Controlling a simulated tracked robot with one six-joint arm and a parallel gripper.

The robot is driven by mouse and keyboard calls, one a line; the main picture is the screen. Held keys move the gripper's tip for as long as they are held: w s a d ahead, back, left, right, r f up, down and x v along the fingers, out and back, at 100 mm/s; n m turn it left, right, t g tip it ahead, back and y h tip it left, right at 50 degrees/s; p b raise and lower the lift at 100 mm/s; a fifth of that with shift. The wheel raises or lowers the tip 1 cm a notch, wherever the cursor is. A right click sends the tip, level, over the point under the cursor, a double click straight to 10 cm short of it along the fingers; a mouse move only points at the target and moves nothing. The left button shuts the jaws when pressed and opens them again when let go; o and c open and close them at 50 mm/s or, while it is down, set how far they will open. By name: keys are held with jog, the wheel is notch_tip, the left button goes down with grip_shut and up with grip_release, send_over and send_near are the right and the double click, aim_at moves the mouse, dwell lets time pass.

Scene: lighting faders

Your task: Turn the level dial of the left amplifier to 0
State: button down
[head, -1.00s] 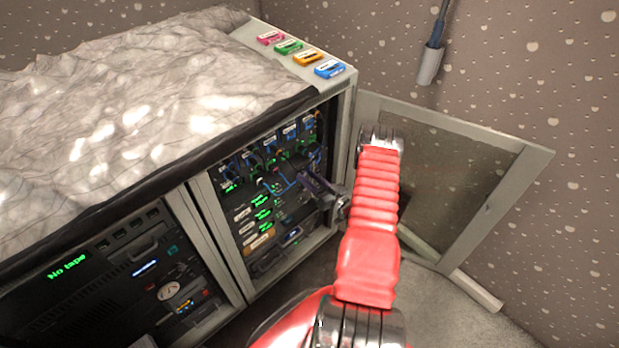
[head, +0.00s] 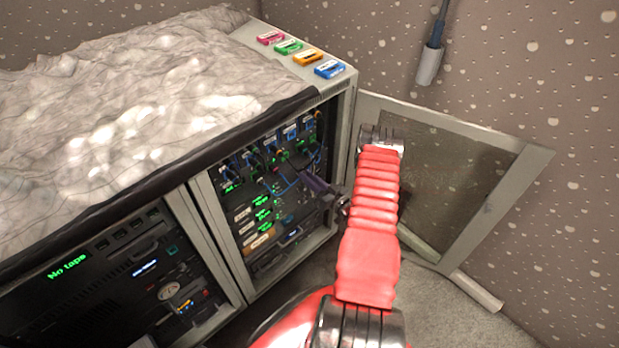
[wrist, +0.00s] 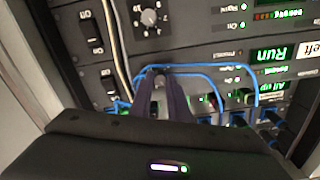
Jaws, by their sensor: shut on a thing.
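My gripper (wrist: 158,74) reaches into the open rack bay, its dark fingers closed together around something small. The fingers hide what they hold, and I cannot tell whether it is a dial. In the head view my gripper (head: 312,182) is small and dark against the panels. I cannot tell for certain which amplifier the dial belongs to.
Blue cables (wrist: 205,74) loop close around my fingertips, and a pale cable (wrist: 118,45) runs to their left. Dark switches (wrist: 92,32) stand further left. The bay's door (head: 455,185) is open at the right. A "No tape" unit (head: 70,268) fills the left bay.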

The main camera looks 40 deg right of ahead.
jog(key=shift+d+n, duration=0.1)
jog(key=shift+n, duration=0.4)
jog(key=n, duration=2)
jog(key=shift+a+f, duration=0.2)
jog(key=shift+a, duration=0.1)
jog(key=shift+a+f+n, duration=0.1)
jog(key=shift+n, duration=0.3)
jog(key=c, duration=2)
grip_release()
jog(key=o, duration=0.3)
jog(key=shift+o, duration=0.2)
jog(key=shift+s+d, duration=0.1)
jog(key=shift+d, duration=0.1)
